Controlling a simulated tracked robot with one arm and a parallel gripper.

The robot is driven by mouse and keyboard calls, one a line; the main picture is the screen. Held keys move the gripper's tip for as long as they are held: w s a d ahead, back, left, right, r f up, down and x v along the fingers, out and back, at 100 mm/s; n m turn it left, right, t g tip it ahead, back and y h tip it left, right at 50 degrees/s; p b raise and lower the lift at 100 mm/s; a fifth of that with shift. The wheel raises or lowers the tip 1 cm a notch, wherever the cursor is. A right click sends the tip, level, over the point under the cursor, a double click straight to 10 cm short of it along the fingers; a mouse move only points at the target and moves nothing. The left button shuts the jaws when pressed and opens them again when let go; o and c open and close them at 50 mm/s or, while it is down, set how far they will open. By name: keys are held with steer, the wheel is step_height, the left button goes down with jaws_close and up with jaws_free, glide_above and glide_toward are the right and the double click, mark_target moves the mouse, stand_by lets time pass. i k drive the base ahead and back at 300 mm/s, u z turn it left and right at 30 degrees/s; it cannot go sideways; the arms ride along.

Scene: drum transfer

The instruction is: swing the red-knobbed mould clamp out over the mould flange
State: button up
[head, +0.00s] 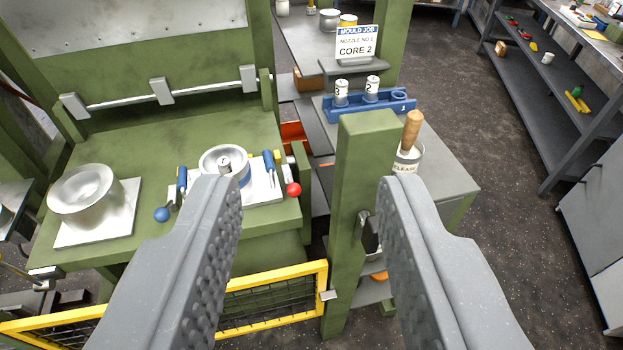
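The red-knobbed mould clamp (270,166) has a blue lever and a red ball knob (293,189). It stands at the right side of the mould, on a white plate. The mould flange (222,160) is a round metal ring with a core marked 1 in its middle. A blue-knobbed clamp (181,183) is at its left, with its blue knob (162,214) at the front. My gripper (308,185) is open and empty. Its fingers are spread wide in the foreground, with the left finger just in front of the mould plate. The lower front of the plate is partly hidden.
A green post (362,220) stands between the press and a side table with a wooden-handled brush in a RELEASE can (410,157). A yellow mesh gate (270,300) lies below. A metal bowl (88,195) sits at left. A blue rack (370,107) holds cores behind.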

mark_target(293, 189)
steer(key=z, duration=0.25)
steer(key=i, duration=1)
steer(key=u, duration=0.5)
